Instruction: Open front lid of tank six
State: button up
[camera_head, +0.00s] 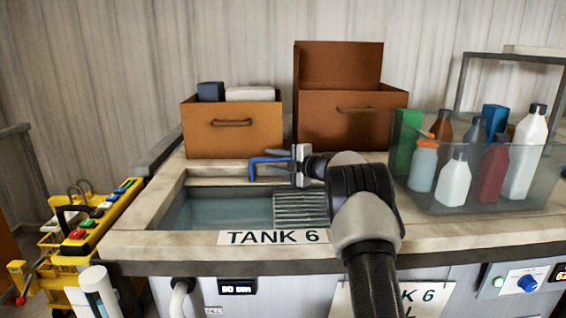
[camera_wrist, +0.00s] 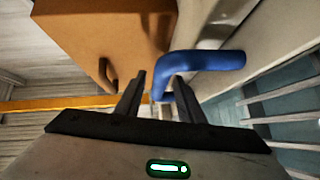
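Tank six shows in the head view with its "TANK 6" label (camera_head: 273,237) on the front rim. Its opening (camera_head: 215,208) is uncovered on the left, with water and a slatted grate (camera_head: 300,208) inside at right. A blue bent handle (camera_head: 268,161) is at the back edge of the opening; it also shows in the wrist view (camera_wrist: 205,60). My gripper (camera_head: 277,163) is at this handle, pointing left. In the wrist view its fingers (camera_wrist: 159,76) are apart, with the handle's bent end between or just beyond them. Contact is unclear. I cannot make out a separate lid panel.
Two brown boxes with handles, a smaller one (camera_head: 232,132) and a larger one (camera_head: 345,125), stand behind the tank. A clear bin (camera_head: 470,195) of bottles is on the right. A yellow cart (camera_head: 100,225) stands at left.

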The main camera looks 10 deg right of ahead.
jog(key=v, duration=1.7)
jog(key=shift+s+d, duration=0.1)
notch_tip(320, 180, up, 12)
jog(key=m+t+h, duration=0.3)
jog(key=m+h, duration=0.4)
jog(key=s+r+m+g+h, duration=0.1)
jog(key=s+r+m+h, duration=0.3)
jog(key=s+m, duration=0.45)
jog(key=s+a+f+m+g+y, duration=0.1)
jog(key=s+a+f+m+g, duration=0.35)
jog(key=s, duration=0.75)
jog(key=s+a+f+m+g, duration=0.1)
jog(key=s+a+f+g, duration=0.1)
jog(key=s+a+f, duration=0.75)
jog(key=s+a+f+m+g+y, duration=0.1)
jog(key=s+a+f+m+g, duration=0.2)
jog(key=s, duration=1.1)
notch_tip(320, 180, up, 15)
jog(key=d+p, duration=0.1)
jog(key=p, duration=1.3)
jog(key=shift+w+d+n+p, duration=0.2)
jog(key=shift+d+n+p, duration=0.15)
jog(key=shift+d+n, duration=0.05)
